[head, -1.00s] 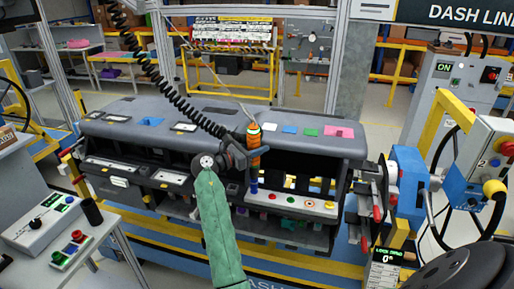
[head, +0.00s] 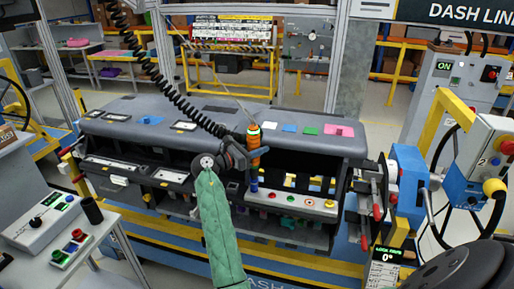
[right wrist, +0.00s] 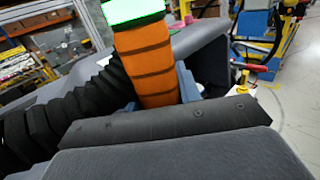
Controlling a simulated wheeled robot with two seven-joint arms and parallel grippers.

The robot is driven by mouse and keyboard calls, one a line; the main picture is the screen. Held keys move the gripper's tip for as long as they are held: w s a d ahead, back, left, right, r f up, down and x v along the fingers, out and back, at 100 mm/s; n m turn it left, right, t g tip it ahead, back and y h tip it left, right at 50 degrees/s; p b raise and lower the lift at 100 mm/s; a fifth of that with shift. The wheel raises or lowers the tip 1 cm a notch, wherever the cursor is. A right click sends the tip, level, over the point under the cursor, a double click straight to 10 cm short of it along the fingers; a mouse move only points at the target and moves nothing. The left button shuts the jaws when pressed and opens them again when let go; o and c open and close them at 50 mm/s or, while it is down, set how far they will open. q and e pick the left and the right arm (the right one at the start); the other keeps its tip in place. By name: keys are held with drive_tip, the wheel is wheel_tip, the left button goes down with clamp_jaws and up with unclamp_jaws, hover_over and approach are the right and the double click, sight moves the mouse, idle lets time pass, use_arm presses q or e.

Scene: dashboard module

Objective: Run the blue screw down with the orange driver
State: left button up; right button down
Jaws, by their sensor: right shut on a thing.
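The orange driver (head: 254,136) stands about upright in front of the dashboard module, its tip pointing down. My right gripper (head: 238,157) is shut on the driver's body. In the right wrist view the driver (right wrist: 150,62) shows its dark-ringed orange body and a bright green band above. A blue piece, seemingly the blue screw (head: 254,186), shows straight below the driver at the left end of the pale button panel (head: 297,203). I cannot tell whether the driver's tip touches it. My left gripper is not in view.
The grey dashboard module (head: 215,113) spans the middle, with coloured pads on top. A black coiled cable (head: 150,68) hangs from above towards the driver. A blue and yellow fixture (head: 405,178) stands at the right, and a control table (head: 45,222) at the left.

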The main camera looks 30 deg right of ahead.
drive_tip(key=shift+f, duration=0.45)
idle(0.9)
idle(0.3)
